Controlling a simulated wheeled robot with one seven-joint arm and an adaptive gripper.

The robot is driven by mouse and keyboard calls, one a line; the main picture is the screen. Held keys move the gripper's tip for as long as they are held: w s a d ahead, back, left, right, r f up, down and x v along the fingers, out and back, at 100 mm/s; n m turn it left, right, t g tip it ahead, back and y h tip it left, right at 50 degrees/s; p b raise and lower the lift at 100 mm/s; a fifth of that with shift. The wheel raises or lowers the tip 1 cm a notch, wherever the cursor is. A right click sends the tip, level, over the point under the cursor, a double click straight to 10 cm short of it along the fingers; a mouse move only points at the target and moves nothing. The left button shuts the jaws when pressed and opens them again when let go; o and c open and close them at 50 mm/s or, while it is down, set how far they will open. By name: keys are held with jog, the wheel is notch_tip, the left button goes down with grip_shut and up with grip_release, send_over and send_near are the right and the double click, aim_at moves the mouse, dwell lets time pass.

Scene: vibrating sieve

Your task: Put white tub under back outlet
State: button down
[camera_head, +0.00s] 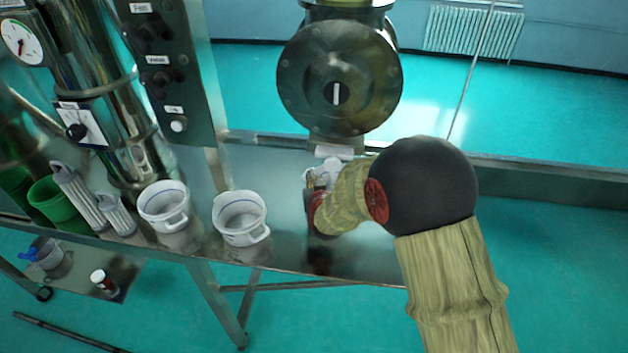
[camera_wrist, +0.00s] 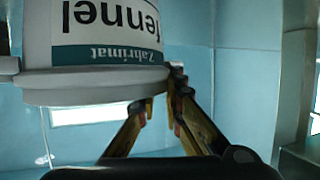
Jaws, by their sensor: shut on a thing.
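My gripper (camera_wrist: 164,92) is shut on the rim or handle side of a white tub (camera_wrist: 105,52), which fills the upper left of the wrist view. In the head view my arm hides most of the gripper and tub; a small piece of white (camera_head: 326,172) shows beside the red wrist part, over the steel table below the round machine housing (camera_head: 340,80). Whether the tub touches the table cannot be told. The outlet itself is not clearly visible.
Two white tubs with handles, one left (camera_head: 163,207) and one right (camera_head: 240,220), stand on the steel table (camera_head: 285,240). Ribbed grey cylinders (camera_head: 78,197) and a green cup (camera_head: 52,203) are further left. A control panel (camera_head: 165,75) rises behind. Bare table lies between the right tub and my arm.

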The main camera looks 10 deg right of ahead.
jog(key=c, duration=1.9)
grip_release()
jog(key=s+d+r+g+y+p, duration=0.1)
jog(key=s+r+g, duration=0.1)
jog(key=s+r, duration=0.75)
jog(key=s+r+g+y, duration=0.15)
jog(key=s+r, duration=0.45)
jog(key=s, duration=0.7)
jog(key=s+d+r+g+h, duration=0.1)
jog(key=s+d+g, duration=0.1)
jog(key=s, duration=0.8)
jog(key=s+d+r+g+h, duration=0.1)
jog(key=s+d, duration=0.3)
jog(key=s, duration=0.6)
jog(key=shift+s+r+g, duration=0.15)
jog(key=shift+r+g, duration=0.4)
jog(key=shift+g, duration=0.3)
